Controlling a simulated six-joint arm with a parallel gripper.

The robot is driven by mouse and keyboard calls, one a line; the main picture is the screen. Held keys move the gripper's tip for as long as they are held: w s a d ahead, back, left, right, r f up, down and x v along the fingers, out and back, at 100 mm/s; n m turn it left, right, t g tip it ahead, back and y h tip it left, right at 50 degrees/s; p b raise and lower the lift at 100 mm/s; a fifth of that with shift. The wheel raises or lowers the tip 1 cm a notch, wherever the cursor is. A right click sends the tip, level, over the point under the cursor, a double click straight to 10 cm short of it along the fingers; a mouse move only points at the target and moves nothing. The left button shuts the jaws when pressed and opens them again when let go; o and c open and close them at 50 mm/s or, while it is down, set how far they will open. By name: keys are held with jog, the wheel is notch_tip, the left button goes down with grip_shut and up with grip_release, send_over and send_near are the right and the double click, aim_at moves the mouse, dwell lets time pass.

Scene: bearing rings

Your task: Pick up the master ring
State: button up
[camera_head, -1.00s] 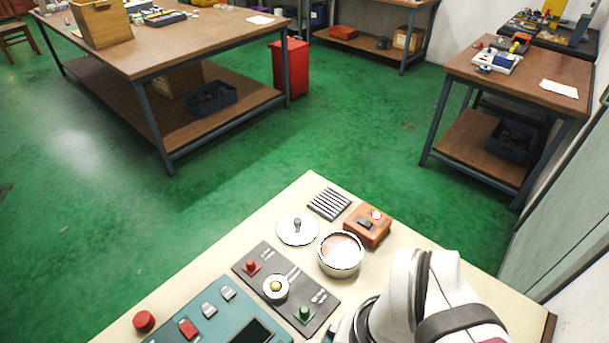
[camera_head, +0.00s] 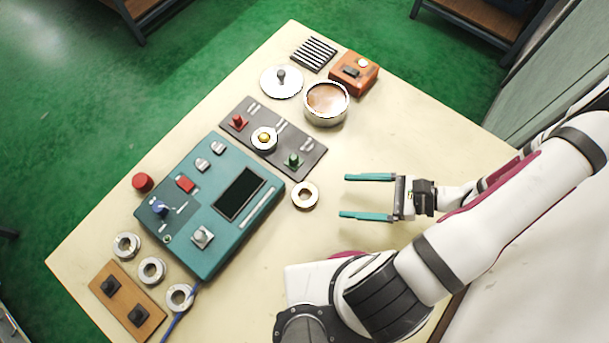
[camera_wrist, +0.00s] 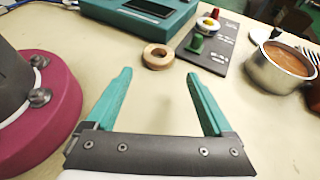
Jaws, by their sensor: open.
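A single copper-toned ring (camera_head: 296,195) lies flat on the cream tabletop, right of the teal tester; I take it for the master ring, though no label is readable. It also shows in the wrist view (camera_wrist: 158,64), just beyond the fingertips. My gripper (camera_head: 343,196) is open and empty, its two teal fingers pointing left toward this ring, with a gap between tips and ring. In the wrist view, the fingers (camera_wrist: 158,74) stand apart on either side of the ring's direction. Another ring (camera_head: 254,143) sits around a yellow knob on the dark grey board.
The teal tester (camera_head: 210,165) stands left of the ring, and the dark board (camera_head: 300,160) lies behind it. Several silvery rings (camera_head: 152,270) lie near a wooden block (camera_head: 106,303). A metal pot (camera_head: 327,115) and orange box (camera_head: 362,75) stand farther back. The table between gripper and ring is clear.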

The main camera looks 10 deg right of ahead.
aim_at(298, 194)
jog(key=x, duration=0.9)
jog(key=shift+s+f, duration=0.1)
jog(key=shift+f, duration=0.05)
grip_shut()
